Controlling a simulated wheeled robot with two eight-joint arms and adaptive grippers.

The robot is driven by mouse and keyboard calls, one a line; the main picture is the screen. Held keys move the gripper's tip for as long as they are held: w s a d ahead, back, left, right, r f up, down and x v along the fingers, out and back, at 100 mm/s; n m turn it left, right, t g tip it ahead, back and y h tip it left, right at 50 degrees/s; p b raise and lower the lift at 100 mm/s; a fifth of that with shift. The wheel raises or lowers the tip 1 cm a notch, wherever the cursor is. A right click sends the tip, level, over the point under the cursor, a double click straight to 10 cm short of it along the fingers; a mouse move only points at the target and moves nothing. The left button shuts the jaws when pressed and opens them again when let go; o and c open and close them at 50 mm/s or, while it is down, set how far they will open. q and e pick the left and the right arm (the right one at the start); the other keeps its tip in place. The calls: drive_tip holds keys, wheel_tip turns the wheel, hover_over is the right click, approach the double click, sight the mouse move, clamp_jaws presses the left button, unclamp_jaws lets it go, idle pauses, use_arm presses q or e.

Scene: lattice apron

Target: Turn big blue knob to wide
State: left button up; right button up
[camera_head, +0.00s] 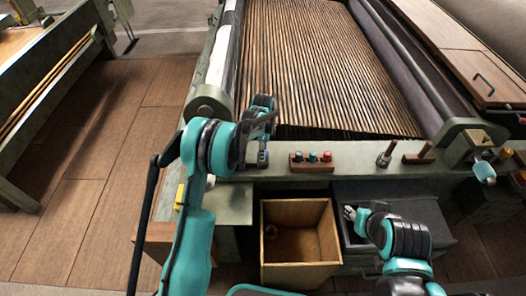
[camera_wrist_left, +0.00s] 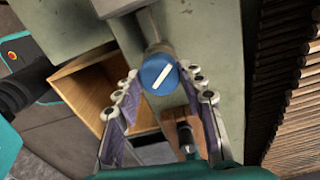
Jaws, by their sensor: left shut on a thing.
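The big blue knob (camera_wrist_left: 158,74) is round, with a white line across its face that slants from lower left to upper right in the left wrist view. In the head view it is mostly hidden below my left gripper (camera_head: 263,143), at the left part of the machine's green front rail. My left gripper's fingers (camera_wrist_left: 162,88) stand on both sides of the knob and are shut on it. No scale or "wide" mark can be read. My right gripper (camera_head: 352,213) is low at the right, over a dark box, away from the knob; its finger gap is unclear.
Farther right are two levers (camera_head: 385,155). An open wooden box (camera_head: 298,240) stands below the rail. The slatted lattice apron (camera_head: 315,70) lies behind it.

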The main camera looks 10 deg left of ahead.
use_arm(q)
drive_tip(key=n, duration=1.3)
drive_tip(key=shift+n, duration=0.4)
drive_tip(key=n, duration=0.7)
drive_tip(key=shift+b, duration=0.3)
drive_tip(key=n, duration=0.7)
drive_tip(key=o, duration=1.2)
drive_tip(key=shift+c, duration=0.2)
